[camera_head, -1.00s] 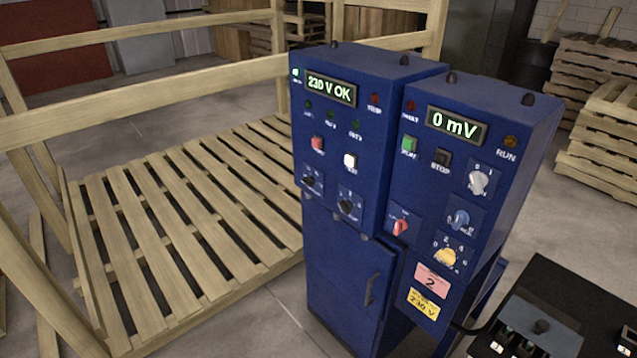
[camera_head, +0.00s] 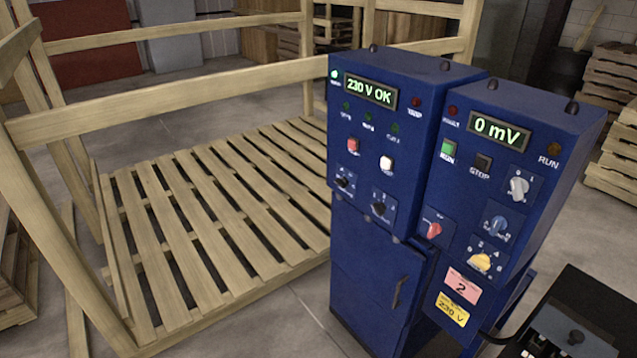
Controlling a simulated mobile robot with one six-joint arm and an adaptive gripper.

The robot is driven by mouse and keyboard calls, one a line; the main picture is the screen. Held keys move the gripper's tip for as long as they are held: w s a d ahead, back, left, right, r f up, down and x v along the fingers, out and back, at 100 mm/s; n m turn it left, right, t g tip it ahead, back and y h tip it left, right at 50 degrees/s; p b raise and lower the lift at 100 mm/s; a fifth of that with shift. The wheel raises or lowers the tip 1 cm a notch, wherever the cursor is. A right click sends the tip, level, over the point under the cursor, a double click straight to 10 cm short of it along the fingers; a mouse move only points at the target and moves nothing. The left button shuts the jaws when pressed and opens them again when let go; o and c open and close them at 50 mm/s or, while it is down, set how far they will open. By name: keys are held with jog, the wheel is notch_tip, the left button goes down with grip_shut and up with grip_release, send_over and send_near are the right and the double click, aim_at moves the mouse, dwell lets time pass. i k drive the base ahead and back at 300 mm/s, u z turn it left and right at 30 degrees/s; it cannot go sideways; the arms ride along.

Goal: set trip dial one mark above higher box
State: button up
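Two blue control cabinets stand side by side: the left cabinet (camera_head: 362,120) and the right cabinet (camera_head: 470,190). The left display (camera_head: 370,90) reads "230 V OK"; the right display (camera_head: 498,131) reads "0 mV". The left cabinet carries two black dials, one at left (camera_head: 343,184) and one at right (camera_head: 379,209). The right cabinet has a white dial (camera_head: 518,187), a blue dial (camera_head: 497,223), a yellow dial (camera_head: 481,262) and a red switch (camera_head: 433,230). Dial labels and marks are too small to read, so I cannot tell which is the trip dial. My gripper is not in view.
A pink label (camera_head: 461,287) reading "2" and a yellow label (camera_head: 452,309) reading "230 V" are on the right cabinet. A black unit (camera_head: 585,300) stands at lower right. A wooden frame with slats (camera_head: 195,225) fills the left. Stacked pallets (camera_head: 615,150) stand at right.

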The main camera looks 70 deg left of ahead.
aim_at(344, 182)
jog(key=u, duration=0.7)
jog(key=k, duration=1.2)
jog(key=u, duration=0.5)
jog(key=i, duration=1)
jog(key=z, duration=0.05)
